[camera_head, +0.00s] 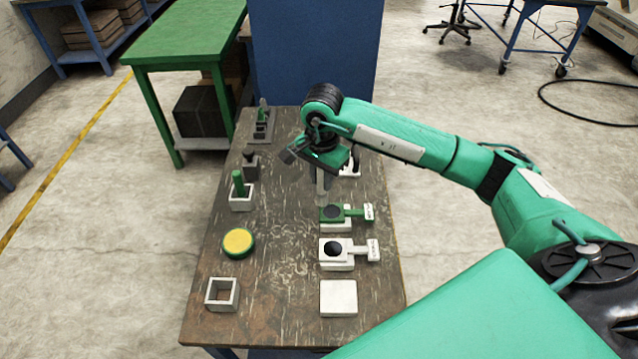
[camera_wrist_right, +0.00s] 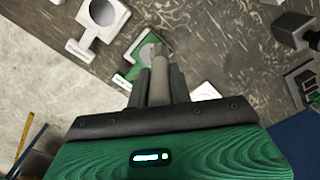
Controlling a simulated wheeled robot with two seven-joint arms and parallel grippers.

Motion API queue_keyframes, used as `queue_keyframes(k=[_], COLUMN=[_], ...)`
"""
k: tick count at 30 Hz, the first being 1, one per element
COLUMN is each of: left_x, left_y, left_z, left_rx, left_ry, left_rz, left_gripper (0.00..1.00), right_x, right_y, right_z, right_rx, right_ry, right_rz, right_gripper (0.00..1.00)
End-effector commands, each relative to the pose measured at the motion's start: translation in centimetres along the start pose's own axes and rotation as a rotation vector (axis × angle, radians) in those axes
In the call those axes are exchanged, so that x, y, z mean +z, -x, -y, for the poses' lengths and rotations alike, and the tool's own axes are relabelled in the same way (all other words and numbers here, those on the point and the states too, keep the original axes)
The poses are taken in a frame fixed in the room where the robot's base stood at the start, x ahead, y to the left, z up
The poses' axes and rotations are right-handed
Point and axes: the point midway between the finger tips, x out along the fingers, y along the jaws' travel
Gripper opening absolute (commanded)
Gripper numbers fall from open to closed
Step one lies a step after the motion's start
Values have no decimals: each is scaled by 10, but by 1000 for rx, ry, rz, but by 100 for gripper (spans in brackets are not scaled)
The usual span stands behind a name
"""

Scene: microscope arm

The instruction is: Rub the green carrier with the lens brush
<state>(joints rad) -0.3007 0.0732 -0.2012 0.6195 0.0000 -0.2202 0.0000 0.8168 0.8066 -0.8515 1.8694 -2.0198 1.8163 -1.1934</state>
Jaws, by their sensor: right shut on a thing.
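The green carrier (camera_head: 350,213) lies on a white block at the right side of the table, with a dark round spot and a white tag at its right end. It also shows in the wrist view (camera_wrist_right: 134,69), partly hidden behind the brush. My right gripper (camera_wrist_right: 158,88) is shut on the lens brush (camera_wrist_right: 160,65), a grey rod pointing down. In the head view the brush (camera_head: 321,188) ends at the carrier's back left corner. I cannot tell whether its tip touches the carrier. My left gripper is not in view.
A white carrier (camera_head: 334,261) and a white block (camera_head: 338,298) are nearer. On the left are a hollow square box (camera_head: 222,294), a yellow disc (camera_head: 238,242), a green peg (camera_head: 239,182) in a white holder, and a dark grey block (camera_head: 250,168). The table's middle is clear.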

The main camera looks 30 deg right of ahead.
Motion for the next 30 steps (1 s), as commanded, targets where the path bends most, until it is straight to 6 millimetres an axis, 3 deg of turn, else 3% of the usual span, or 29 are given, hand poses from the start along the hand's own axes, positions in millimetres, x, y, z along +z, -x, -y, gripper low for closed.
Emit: queue_keyframes(k=[12,30], left_x=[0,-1], left_y=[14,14], left_z=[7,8], left_rx=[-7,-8], left_ry=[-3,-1], left_rz=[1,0], left_gripper=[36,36], right_x=[-7,-7], right_y=[38,40], right_z=[-2,-3], right_rx=[-1,0], right_ry=[-11,-13], right_rz=[-1,0], right_gripper=[0,0])
